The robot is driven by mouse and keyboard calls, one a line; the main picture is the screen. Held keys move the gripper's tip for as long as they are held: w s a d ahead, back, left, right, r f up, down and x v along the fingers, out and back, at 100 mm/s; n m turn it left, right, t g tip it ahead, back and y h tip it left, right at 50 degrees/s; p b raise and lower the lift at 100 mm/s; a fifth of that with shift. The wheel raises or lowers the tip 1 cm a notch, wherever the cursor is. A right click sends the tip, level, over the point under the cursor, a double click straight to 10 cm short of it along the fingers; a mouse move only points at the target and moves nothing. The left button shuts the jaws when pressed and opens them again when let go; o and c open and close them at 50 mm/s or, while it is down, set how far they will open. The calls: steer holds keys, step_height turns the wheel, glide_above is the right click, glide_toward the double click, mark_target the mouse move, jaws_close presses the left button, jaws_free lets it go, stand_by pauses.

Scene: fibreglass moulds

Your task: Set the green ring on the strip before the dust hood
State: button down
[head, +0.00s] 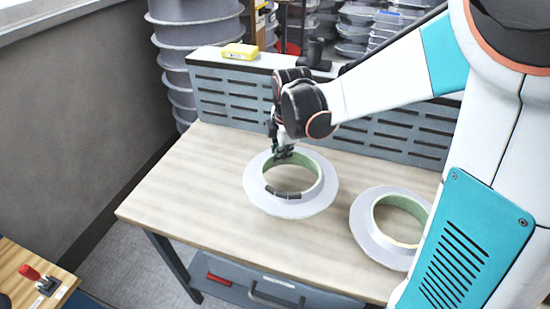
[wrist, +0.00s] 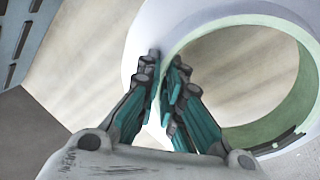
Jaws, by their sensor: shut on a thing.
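A pale ring with a wide white flange and a green inner wall (head: 292,208) is at the middle of the wooden bench. Dark marks show on the near side of its inner wall. My gripper (head: 283,154) is shut on the far-left part of its rim. In the wrist view the fingers (wrist: 163,68) pinch the wall of this ring (wrist: 307,62) from both sides. I cannot tell whether the ring touches the bench top. A slotted grey panel (head: 222,92) runs along the bench's back and may be the dust hood. I cannot make out a strip.
A second similar ring (head: 369,232) lies to the right, partly hidden by my body. A yellow box (head: 239,51) sits on the panel's top ledge. The bench top (head: 185,187) is clear on the left. Stacked grey tubs (head: 198,30) stand behind.

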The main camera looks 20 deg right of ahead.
steer(key=shift+s+b+x, duration=0.2)
steer(key=shift+b+x, duration=0.05)
steer(key=shift+x, duration=0.5)
steer(key=shift+s+b+x, duration=0.15)
steer(key=shift+b+x, duration=0.15)
steer(key=shift+x, duration=0.45)
steer(key=shift+s+b+x, duration=0.2)
steer(key=shift+b+x, duration=0.05)
steer(key=shift+x, duration=0.55)
steer(key=shift+f, duration=0.15)
steer(key=shift+f, duration=0.15)
steer(key=c, duration=1.8)
jaws_free()
steer(key=shift+o, duration=0.2)
steer(key=p+v, duration=0.4)
steer(key=v, duration=0.8)
steer(key=s+r+m+t, duration=0.2)
steer(key=s+r+m, duration=0.1)
steer(key=s+m, duration=0.5)
steer(key=s+r+m+t, duration=0.2)
steer(key=s+r+m, duration=0.1)
steer(key=s+m, duration=0.6)
steer(key=shift+s+a+m, duration=0.2)
steer(key=shift+a+m, duration=0.2)
steer(key=shift+m, duration=0.1)
